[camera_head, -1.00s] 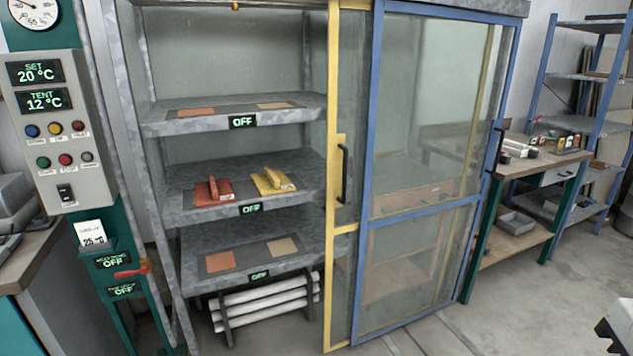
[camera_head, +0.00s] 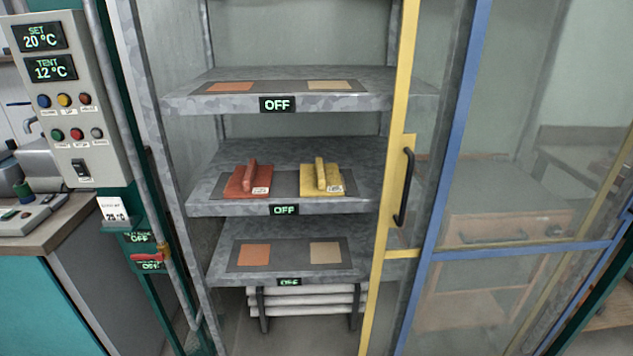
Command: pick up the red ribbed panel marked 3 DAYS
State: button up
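The red ribbed panel (camera_head: 246,180) lies on the middle shelf (camera_head: 230,207) of the metal rack, on the left part of a dark mat. It has a raised rib on top and a small white label at its front right corner; the label's text is too small to read. A yellow ribbed panel (camera_head: 322,179) of like shape lies to its right, also with a label. The two panels are apart. My gripper is not in view.
The yellow-framed door (camera_head: 397,180) stands right of the panels, and the rack's left part is open at the front. Shelves above (camera_head: 350,99) and below (camera_head: 220,263) hold flat patches. A control post (camera_head: 75,105) and a counter (camera_head: 40,235) stand at left.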

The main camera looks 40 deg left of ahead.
aim_at(252, 181)
jog(key=u, duration=0.3)
jog(key=i, duration=0.6)
jog(key=u, duration=1.05)
jog(key=i, duration=0.55)
jog(key=u, duration=0.7)
